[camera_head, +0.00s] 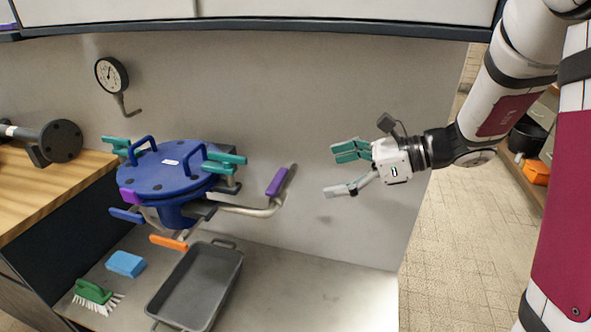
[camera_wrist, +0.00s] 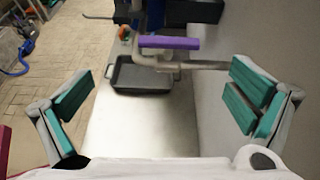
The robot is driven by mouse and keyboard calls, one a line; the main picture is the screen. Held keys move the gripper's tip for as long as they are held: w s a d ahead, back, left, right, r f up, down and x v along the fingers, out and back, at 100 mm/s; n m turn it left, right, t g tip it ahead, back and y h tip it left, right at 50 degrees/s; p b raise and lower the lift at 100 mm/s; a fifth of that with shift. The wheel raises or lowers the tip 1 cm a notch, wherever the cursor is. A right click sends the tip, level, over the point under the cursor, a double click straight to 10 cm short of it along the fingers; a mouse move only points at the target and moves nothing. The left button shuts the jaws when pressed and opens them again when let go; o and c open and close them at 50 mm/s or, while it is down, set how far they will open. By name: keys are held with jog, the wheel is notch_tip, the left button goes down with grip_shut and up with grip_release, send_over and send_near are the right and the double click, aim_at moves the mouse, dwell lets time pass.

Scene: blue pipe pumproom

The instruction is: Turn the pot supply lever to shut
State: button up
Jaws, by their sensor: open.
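A blue lidded pot (camera_head: 168,172) with two blue loop handles and teal clamps stands at left centre. A pipe (camera_head: 240,209) runs from its right side to a lever with a purple grip (camera_head: 277,182), tilted up to the right near the back wall. In the wrist view this purple grip (camera_wrist: 168,42) lies across the top centre, in front of the pipe. I see no label confirming it as the pot supply lever. My gripper (camera_head: 331,172) is open and empty, right of the purple grip and apart from it. Its teal-padded fingers (camera_wrist: 160,95) are spread wide.
A grey tray (camera_head: 159,314) lies below the pot, with a blue sponge (camera_head: 126,264) and green brush (camera_head: 93,291) to its left. An orange handle (camera_head: 169,242) sits under the pot. A gauge (camera_head: 111,75) is on the back wall. Bare bench (camera_head: 310,290) lies to the right.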

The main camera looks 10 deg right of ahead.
aim_at(282, 180)
jog(key=shift+m, duration=0.3)
jog(key=x, duration=0.4)
jog(key=w+x, duration=0.1)
jog(key=x, duration=0.4)
jog(key=b+x, duration=0.1)
jog(key=x, duration=0.3)
jog(key=shift+w+d+f, duration=0.2)
jog(key=shift+w+f, duration=0.05)
jog(key=shift+w, duration=0.05)
jog(key=shift+t, duration=0.4)
jog(key=c, duration=1.1)
